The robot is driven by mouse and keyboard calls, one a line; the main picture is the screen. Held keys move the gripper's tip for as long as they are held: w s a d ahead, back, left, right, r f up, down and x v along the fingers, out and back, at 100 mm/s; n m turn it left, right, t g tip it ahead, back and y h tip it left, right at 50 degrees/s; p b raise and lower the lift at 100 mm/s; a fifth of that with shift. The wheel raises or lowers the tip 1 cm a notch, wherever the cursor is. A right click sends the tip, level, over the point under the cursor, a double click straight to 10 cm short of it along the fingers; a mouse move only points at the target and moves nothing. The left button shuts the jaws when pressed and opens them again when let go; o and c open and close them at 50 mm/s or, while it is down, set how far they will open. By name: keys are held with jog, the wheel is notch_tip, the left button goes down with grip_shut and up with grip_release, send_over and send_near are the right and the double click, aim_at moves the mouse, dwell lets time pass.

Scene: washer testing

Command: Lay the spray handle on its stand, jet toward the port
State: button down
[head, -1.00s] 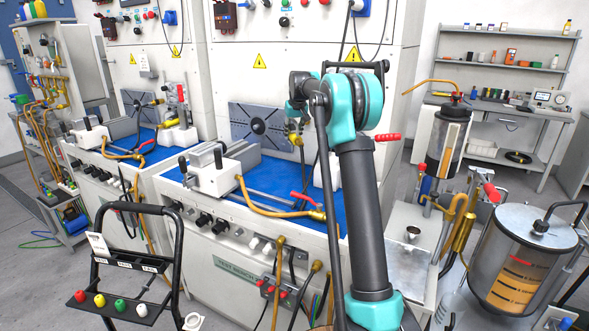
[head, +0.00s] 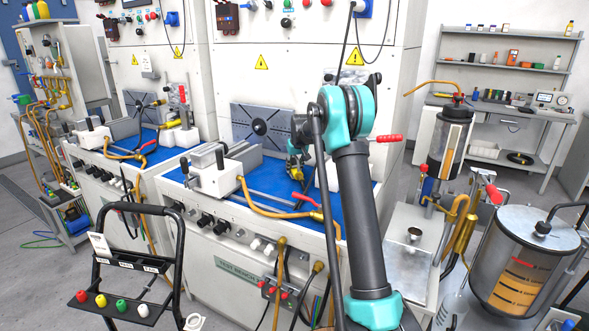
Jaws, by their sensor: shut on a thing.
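My gripper (head: 296,163) is low over the blue top of the nearer bench, to the right of the metal plate. It is shut on a small brass-coloured thing (head: 294,174), which looks like the spray handle; my arm hides most of it. Which way its jet points cannot be told. The square metal plate (head: 245,117) with a dark round hub in its middle, perhaps the port, stands at the back of this bench. A white block (head: 331,178), perhaps the stand, shows only partly behind my arm. I cannot tell whether the handle touches it.
A white clamp block (head: 214,178) with a dark lever stands on the bench's left. A brown hose (head: 268,212) with a red-levered valve (head: 303,202) lies along the front edge. A similar bench (head: 128,143) is further left. A metal tank (head: 522,262) stands at the right.

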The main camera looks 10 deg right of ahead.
jog(key=shift+f, duration=0.25)
jog(key=c, duration=1)
grip_release()
jog(key=v, duration=1.2)
jog(key=shift+r, duration=0.1)
